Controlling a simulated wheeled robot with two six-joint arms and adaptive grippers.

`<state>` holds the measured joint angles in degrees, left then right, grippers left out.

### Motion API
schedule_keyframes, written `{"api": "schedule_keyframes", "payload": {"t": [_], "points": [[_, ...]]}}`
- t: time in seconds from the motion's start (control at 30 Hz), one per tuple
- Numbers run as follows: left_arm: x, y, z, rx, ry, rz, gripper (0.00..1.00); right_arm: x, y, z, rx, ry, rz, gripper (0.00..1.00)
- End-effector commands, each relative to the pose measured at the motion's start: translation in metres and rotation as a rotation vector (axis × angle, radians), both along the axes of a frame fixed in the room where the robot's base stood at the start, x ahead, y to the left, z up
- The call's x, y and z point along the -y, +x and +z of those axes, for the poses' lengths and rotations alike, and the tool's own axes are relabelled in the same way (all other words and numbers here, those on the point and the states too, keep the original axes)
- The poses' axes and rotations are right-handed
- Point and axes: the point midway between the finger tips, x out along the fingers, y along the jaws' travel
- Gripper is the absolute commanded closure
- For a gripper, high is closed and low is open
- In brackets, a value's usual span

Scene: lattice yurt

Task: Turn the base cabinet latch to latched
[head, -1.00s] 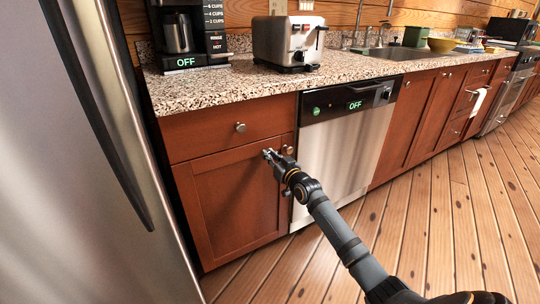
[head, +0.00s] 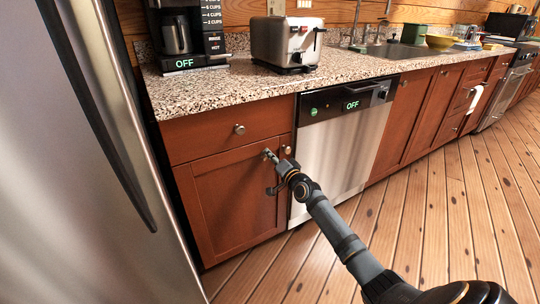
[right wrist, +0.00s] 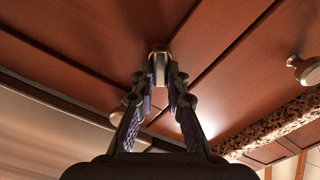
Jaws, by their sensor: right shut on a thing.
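The base cabinet (head: 225,205) is reddish-brown wood with a panelled door below a drawer. A small metal latch (right wrist: 160,62) sits near the door's upper edge, at the seam between door and frame. In the right wrist view my right gripper (right wrist: 160,82) has its fingertips closed around this latch. In the head view the right gripper (head: 272,157) is at the door's upper right corner, and its fingers largely hide the latch. I cannot tell from this whether the latch is turned fully. My left gripper is not in view.
A steel dishwasher (head: 335,150) stands right of the cabinet, and a large fridge (head: 70,190) at the left. A round knob (head: 240,129) sticks out from the drawer. The speckled counter (head: 235,90) overhangs above, carrying a toaster (head: 288,42). The wooden floor (head: 440,210) is clear.

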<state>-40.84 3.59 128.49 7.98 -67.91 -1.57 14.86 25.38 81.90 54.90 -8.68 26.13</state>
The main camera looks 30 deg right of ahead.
Motion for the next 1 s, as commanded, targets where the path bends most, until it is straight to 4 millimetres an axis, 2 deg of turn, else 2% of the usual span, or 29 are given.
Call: {"api": "schedule_keyframes", "payload": {"t": [0.5, 1.0], "points": [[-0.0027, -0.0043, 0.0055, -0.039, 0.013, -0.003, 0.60, 0.0019, 0.0000, -0.0042, -0.007, 0.433, -0.001, 1.00], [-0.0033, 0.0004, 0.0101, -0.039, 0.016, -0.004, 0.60, 0.0019, -0.0001, -0.0066, -0.010, 0.602, -0.001, 1.00]]}}
